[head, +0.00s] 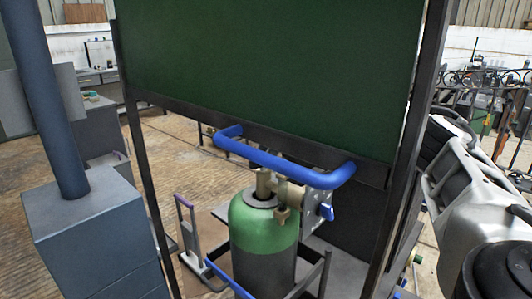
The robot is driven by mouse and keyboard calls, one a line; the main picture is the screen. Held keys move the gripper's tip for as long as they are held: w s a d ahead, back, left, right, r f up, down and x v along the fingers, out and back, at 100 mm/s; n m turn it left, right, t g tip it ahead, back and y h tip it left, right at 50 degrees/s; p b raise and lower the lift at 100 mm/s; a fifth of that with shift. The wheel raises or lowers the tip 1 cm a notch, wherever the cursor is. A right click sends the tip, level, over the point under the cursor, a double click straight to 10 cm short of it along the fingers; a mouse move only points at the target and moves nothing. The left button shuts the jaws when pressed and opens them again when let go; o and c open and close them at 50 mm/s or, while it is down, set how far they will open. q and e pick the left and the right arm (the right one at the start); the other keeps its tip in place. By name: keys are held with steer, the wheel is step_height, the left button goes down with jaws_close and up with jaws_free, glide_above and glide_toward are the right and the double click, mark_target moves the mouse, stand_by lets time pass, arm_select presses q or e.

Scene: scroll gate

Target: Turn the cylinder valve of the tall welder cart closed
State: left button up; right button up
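A gas cylinder (252,226) with a green shoulder and dark body stands upright at the lower middle of the head view. A brass valve (284,193) sits on its top, with a blue knob (326,212) on its right side, in front of a small metal plate (314,185). I cannot tell from this view how far the valve is turned. A blue bar handle (275,158) of the welder cart runs just above and behind the valve. Neither gripper is in view. Part of my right arm shows at the right edge, well apart from the valve.
A large dark green panel (270,65) in a dark metal frame hangs over the cylinder, with posts on both sides. A blue-grey cabinet (95,240) with a thick pipe stands at left. A small hand truck (187,232) is behind.

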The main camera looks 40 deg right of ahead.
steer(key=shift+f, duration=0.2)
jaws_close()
